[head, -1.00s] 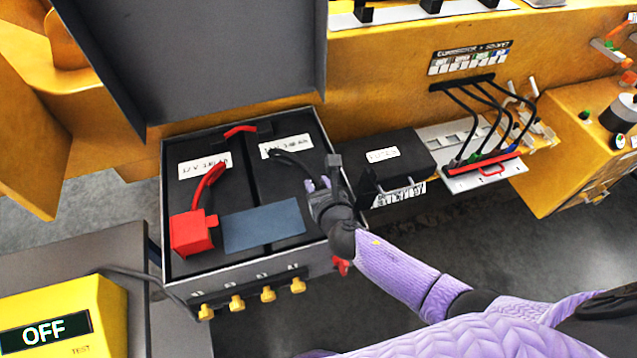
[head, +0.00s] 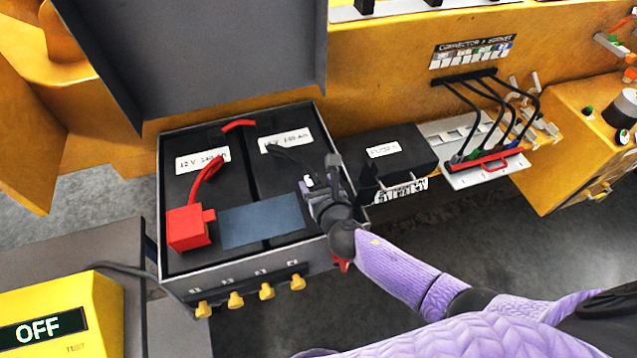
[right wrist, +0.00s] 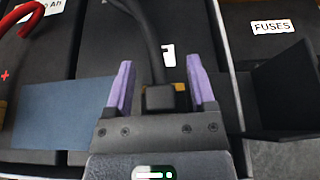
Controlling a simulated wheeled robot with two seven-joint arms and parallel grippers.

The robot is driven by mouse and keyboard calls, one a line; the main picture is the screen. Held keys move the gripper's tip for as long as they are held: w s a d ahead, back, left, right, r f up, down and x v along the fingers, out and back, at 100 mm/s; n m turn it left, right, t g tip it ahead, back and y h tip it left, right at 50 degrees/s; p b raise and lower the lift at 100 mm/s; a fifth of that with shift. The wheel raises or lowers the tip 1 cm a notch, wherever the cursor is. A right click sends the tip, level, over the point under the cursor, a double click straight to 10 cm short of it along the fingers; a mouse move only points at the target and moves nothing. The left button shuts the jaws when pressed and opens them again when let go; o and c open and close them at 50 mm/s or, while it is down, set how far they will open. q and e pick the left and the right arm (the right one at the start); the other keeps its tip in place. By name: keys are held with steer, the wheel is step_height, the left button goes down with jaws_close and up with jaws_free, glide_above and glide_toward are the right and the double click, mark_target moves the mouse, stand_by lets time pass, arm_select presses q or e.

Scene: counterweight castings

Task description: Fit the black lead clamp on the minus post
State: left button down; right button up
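The black lead clamp (right wrist: 160,98) is a small dark block with copper-coloured parts, at the end of a thick black cable (right wrist: 149,40). My right gripper (right wrist: 160,64) has its purple fingers apart, one on each side of the clamp, with a gap at both sides. In the head view my right gripper (head: 307,188) is over the right part of the battery box (head: 262,278), where the black cable (head: 290,158) comes down. I cannot make out the minus post; the clamp and gripper cover that area. My left gripper is not in view.
A red cap (head: 187,228) and red cable (head: 206,177) are on the left battery. A blue-grey plate (head: 260,221) lies across the front. The open lid (head: 215,60) stands behind. A fuse box (head: 385,150) is close on the right. A yellow tester (head: 60,315) reads OFF.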

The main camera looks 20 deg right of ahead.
steer(key=p+v, duration=0.2)
steer(key=v, duration=0.8)
steer(key=shift+r, duration=0.1)
